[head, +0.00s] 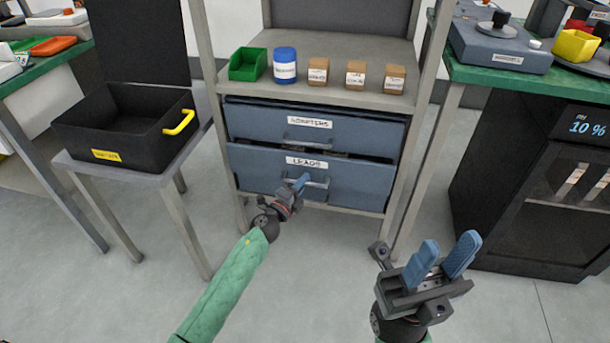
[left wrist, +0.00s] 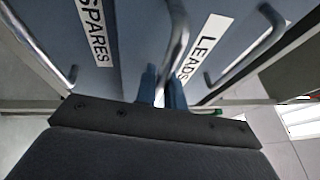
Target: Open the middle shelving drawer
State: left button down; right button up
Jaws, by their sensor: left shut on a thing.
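The middle drawer (head: 255,172), labelled LEADS, is blue-grey and sits below the top drawer (head: 250,118) in the shelving unit. It stands out slightly, with a dark gap along its top edge. My left gripper (head: 301,184) is shut on its metal bar handle (head: 321,184). In the left wrist view the fingers (left wrist: 163,88) close around the handle (left wrist: 180,40), beside the LEADS label. The SPARES drawer (left wrist: 125,65) shows there too; in the head view it is hidden behind the middle drawer. My right gripper (head: 449,258) is open and empty, in front and to the right.
The shelf (head: 350,98) above holds a green bin (head: 248,65), a blue-and-white jar (head: 285,66) and several small brown boxes. A black crate (head: 125,125) stands on a low table at left. A dark cabinet (head: 530,190) stands at right. The floor before the drawers is clear.

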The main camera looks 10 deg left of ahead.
pick_arm(q)
jog(key=s, duration=2)
jog(key=shift+p, duration=0.3)
jog(key=shift+s, duration=0.1)
jog(key=c, duration=1.5)
grip_release()
jog(key=v, duration=0.7)
jog(key=shift+s+a, duration=0.15)
jog(key=shift+s, duration=0.25)
jog(key=shift+f, duration=0.1)
